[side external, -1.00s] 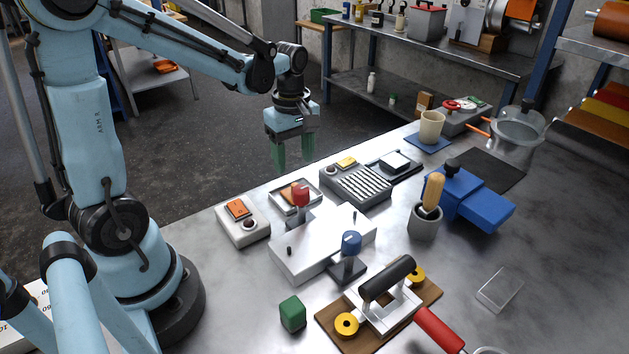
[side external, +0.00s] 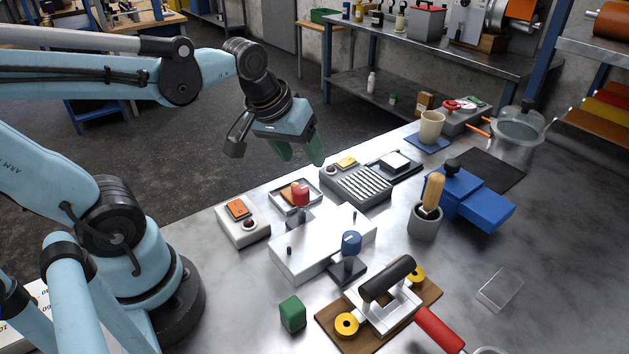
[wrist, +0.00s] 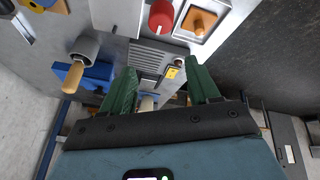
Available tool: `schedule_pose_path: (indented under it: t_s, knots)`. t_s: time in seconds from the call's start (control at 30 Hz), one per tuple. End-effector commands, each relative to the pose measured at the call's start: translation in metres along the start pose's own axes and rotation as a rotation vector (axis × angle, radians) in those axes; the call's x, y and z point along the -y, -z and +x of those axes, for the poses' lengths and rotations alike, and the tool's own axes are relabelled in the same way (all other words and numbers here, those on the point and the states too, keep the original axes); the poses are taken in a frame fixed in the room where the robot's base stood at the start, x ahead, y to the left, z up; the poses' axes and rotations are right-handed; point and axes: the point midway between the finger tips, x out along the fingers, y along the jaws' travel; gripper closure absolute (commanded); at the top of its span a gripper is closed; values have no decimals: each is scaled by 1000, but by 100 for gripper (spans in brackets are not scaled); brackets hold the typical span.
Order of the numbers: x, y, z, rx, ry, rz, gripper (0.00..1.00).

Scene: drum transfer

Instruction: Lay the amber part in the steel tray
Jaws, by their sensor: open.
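An amber-orange part (side external: 287,194) lies inside the shallow steel tray (side external: 277,199), partly hidden behind a red-topped post in the side view. In the wrist view the amber part (wrist: 199,21) shows flat within the tray's light rim (wrist: 184,34), at the top. My gripper (side external: 303,160) is open and empty, with its green fingers apart. It hangs tilted above and behind the tray, near the bench's back edge, touching nothing. In the wrist view both fingers of my gripper (wrist: 160,70) point toward the ribbed grey block.
The red-topped post (side external: 301,197) stands close in front of the tray. The ribbed grey block (side external: 356,184) is to its right and a grey control box (side external: 243,227) to its left. A blue vise (side external: 470,198) stands farther right.

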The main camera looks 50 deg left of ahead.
Motion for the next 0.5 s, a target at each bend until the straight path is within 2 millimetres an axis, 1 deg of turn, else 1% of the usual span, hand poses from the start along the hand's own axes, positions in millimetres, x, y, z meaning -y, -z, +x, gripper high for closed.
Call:
schedule_pose_path:
  t_s: [0.03, 0.1, 0.2, 0.3, 0.5]
  knots:
    - [-4, -8, -1, -35, -23, 102, 39]
    - [-8, -14, -2, -83, -46, 230, 39]
    - [-13, -20, -2, -135, -66, 361, 39]
    - [-15, -23, -2, -164, -74, 433, 39]
    - [-16, -24, -2, -174, -76, 457, 39]
